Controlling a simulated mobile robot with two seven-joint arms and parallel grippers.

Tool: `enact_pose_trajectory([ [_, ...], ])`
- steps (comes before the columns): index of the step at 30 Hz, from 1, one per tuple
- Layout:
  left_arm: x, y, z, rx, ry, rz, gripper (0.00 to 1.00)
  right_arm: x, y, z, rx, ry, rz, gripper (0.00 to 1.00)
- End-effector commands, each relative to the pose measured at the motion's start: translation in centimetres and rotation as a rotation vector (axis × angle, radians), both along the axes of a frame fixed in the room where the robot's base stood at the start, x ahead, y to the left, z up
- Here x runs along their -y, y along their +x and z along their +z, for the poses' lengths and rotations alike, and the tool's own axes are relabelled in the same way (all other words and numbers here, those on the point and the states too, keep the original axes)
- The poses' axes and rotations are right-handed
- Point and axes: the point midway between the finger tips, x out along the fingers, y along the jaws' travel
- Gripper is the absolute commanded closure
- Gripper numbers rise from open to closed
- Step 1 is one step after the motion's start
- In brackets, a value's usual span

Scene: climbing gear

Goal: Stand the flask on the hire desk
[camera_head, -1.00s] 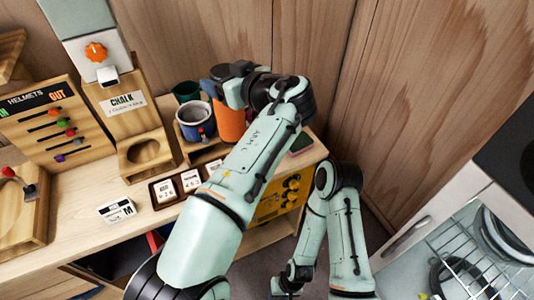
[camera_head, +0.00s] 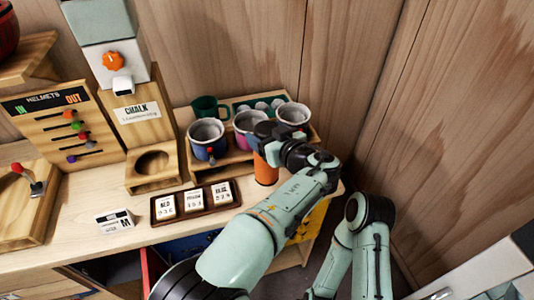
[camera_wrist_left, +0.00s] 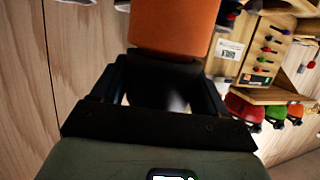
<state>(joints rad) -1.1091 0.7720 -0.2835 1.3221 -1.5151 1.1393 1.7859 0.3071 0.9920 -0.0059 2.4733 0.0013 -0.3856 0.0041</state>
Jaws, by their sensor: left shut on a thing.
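The orange flask (camera_head: 265,170) is upright at the right part of the wooden hire desk (camera_head: 85,195), in front of the cups. My left gripper (camera_head: 268,138) is shut on its dark top. The left wrist view shows the orange body (camera_wrist_left: 172,25) beyond the fingers, with the dark neck (camera_wrist_left: 163,82) between them. I cannot tell whether the flask's base touches the desk. My right arm shows at the lower right; its gripper is out of view.
An open drawer is below.

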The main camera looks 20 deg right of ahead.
Motion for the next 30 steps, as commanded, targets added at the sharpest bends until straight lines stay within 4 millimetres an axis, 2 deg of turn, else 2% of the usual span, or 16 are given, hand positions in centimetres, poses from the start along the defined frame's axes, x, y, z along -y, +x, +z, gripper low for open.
enact_pose_trajectory([
  [3,0.0,0.0,-1.4,0.003,0.001,-0.001,0.93,0.0,0.0,0.1,0.001,0.0,0.0,0.63],
  [7,0.0,0.1,-2.2,0.003,0.001,0.0,0.93,0.0,0.1,0.1,0.001,0.0,0.0,0.63],
  [15,-0.1,0.1,-5.8,0.003,0.001,0.001,0.93,0.0,0.2,0.2,0.002,0.0,0.0,0.63],
  [29,0.0,0.0,-6.4,0.003,-0.002,0.0,0.93,0.0,-0.1,-0.3,-0.002,-0.001,0.0,0.63],
  [30,0.0,0.0,-6.6,0.0,-0.001,0.0,0.23,0.0,-0.2,-0.3,-0.002,-0.001,0.0,0.63],
])
